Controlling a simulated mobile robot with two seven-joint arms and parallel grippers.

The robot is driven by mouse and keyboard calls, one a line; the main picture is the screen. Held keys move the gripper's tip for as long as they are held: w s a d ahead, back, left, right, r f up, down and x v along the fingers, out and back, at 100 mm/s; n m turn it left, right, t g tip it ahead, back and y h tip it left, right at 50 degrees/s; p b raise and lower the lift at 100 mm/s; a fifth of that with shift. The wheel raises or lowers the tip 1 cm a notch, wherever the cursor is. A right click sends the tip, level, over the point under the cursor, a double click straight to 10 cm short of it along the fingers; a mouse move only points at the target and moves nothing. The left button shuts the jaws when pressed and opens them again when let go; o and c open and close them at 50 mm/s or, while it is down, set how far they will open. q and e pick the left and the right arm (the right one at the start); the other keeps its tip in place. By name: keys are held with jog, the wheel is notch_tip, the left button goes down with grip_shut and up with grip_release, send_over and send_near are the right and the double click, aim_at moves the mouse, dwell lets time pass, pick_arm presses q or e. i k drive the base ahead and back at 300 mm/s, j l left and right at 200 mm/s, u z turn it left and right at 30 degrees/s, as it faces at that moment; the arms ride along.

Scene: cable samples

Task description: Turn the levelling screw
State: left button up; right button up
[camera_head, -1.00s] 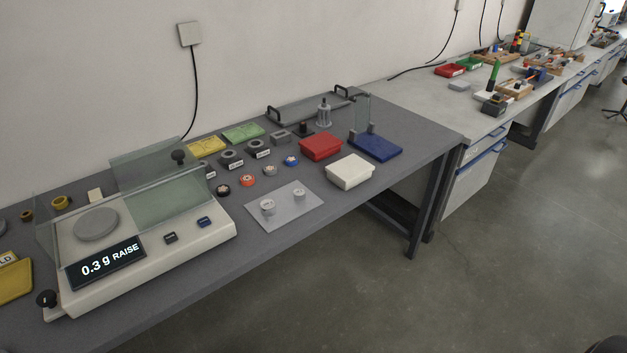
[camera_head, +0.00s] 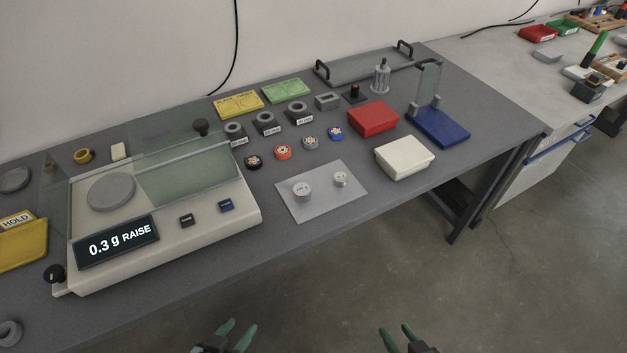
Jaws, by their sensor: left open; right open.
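The balance (camera_head: 168,240) stands on the left of the grey bench, with a round grey pan (camera_head: 111,192) and glass panels. Its display (camera_head: 117,242) reads "0.3 g RAISE". A black levelling screw knob (camera_head: 55,274) sticks out at its front left corner. Another black knob (camera_head: 201,127) shows at the back near the glass. My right gripper (camera_head: 395,332) is open and empty further right, also in front of the bench. Neither touches anything.
A grey sheet (camera_head: 321,190) with two metal weights lies right of the balance. Beyond are small coloured connectors, grey rings, a red box (camera_head: 373,118), a white box (camera_head: 404,157) and a blue stand (camera_head: 440,127). A yellow HOLD tray (camera_head: 22,246) sits left of the balance.

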aim_at(55, 273)
jog(key=u, duration=1.35)
